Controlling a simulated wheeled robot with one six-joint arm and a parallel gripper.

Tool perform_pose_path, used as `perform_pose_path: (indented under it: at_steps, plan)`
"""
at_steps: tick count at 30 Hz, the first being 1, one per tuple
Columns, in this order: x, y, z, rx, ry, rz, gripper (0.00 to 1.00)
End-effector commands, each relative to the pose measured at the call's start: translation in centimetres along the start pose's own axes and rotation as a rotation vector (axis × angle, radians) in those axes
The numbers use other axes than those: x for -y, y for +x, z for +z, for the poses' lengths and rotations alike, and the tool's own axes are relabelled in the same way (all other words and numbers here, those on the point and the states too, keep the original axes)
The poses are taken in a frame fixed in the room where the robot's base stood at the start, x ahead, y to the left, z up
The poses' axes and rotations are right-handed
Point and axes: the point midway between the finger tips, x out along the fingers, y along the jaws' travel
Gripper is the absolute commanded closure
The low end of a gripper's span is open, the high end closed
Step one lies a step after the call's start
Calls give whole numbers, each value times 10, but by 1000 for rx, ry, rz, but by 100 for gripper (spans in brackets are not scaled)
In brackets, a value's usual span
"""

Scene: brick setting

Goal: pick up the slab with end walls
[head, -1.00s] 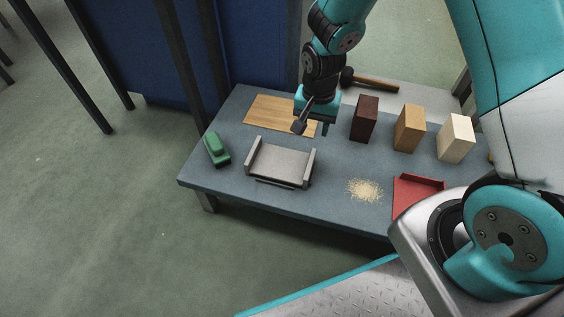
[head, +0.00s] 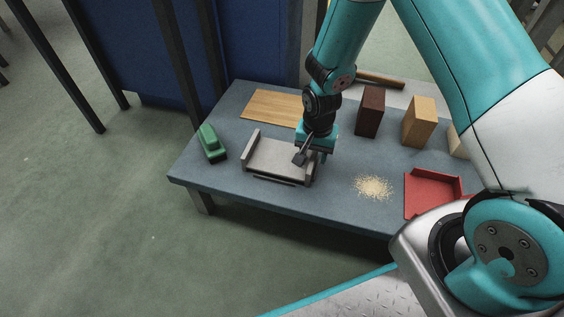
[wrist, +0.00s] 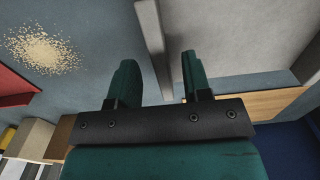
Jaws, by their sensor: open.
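The slab with end walls (head: 275,160) is a grey plate with a raised wall at each end, lying on the table left of centre in the head view. My gripper (head: 312,158) is over its right end wall, fingers pointing down. In the wrist view the gripper (wrist: 160,75) is open, and the end wall (wrist: 152,40) shows as a pale bar between and beyond the two fingertips. The slab's flat grey face (wrist: 235,35) spreads to the right there. I cannot tell how far the fingertips are above the wall.
On the table (head: 225,187) are a green brush-like object (head: 211,143), a wooden board (head: 270,107), a sawdust pile (head: 373,187), a red tray (head: 432,190), and dark (head: 370,111), tan (head: 419,122) and pale (head: 457,141) blocks. A wooden-handled tool (head: 380,79) lies behind.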

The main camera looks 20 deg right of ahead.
Motion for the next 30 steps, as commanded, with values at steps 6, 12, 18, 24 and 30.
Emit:
perform_pose_path:
  at_steps: [6, 12, 18, 24, 30]
  plan:
    - [0, 19, 0, 1, -1, 0, 55]
    - [0, 18, 1, 1, -1, 1, 71]
    - [0, 18, 1, 1, -1, 1, 100]
    - [0, 18, 0, 0, -1, -1, 100]
    - [1, 12, 0, -1, -1, -1, 100]
